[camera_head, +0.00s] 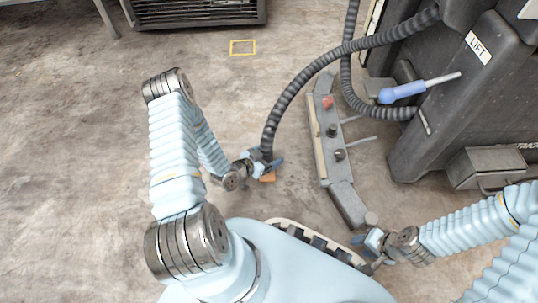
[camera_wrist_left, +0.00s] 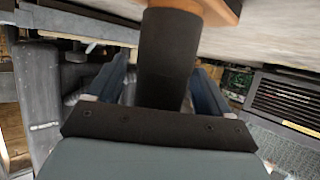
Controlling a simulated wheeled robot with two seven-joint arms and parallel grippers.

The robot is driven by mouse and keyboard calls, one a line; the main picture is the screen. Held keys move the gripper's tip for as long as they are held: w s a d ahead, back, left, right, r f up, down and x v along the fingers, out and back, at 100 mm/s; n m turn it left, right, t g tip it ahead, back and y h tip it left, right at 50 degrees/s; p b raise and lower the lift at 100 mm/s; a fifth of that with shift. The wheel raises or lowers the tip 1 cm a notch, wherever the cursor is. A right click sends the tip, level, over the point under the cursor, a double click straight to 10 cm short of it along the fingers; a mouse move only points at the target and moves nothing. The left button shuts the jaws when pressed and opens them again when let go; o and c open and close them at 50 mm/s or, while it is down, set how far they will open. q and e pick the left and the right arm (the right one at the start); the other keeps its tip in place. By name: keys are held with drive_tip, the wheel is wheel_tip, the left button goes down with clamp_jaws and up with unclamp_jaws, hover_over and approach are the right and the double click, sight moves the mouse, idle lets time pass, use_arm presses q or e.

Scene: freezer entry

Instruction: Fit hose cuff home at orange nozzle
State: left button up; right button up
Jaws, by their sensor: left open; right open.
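The ribbed dark hose (camera_head: 298,82) comes down from the machine to its black cuff, which is at my left gripper (camera_head: 263,164). In the left wrist view the cuff (camera_wrist_left: 168,55) stands between the two blue fingers of my left gripper (camera_wrist_left: 158,88), which is open around it. The orange nozzle (camera_head: 268,178) shows just below the cuff in the head view, and its edge (camera_wrist_left: 222,10) shows at the cuff's far end in the wrist view. How deep they fit is hidden. My right gripper (camera_head: 368,246) is open and empty near my base.
A grey control bar (camera_head: 330,130) with red and black knobs lies right of the hose. The dark LIFT machine (camera_head: 450,90) stands at the right with a blue-handled tool (camera_head: 402,93). A yellow floor square (camera_head: 242,47) marks clear concrete.

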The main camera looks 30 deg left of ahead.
use_arm(q)
drive_tip(key=p+v, duration=0.2)
drive_tip(key=v, duration=1.1)
drive_tip(key=shift+s+p, duration=0.35)
drive_tip(key=shift+s, duration=0.05)
use_arm(e)
wheel_tip(320, 180, up, 3)
drive_tip(key=shift+f, duration=0.1)
use_arm(q)
drive_tip(key=shift+r, duration=0.15)
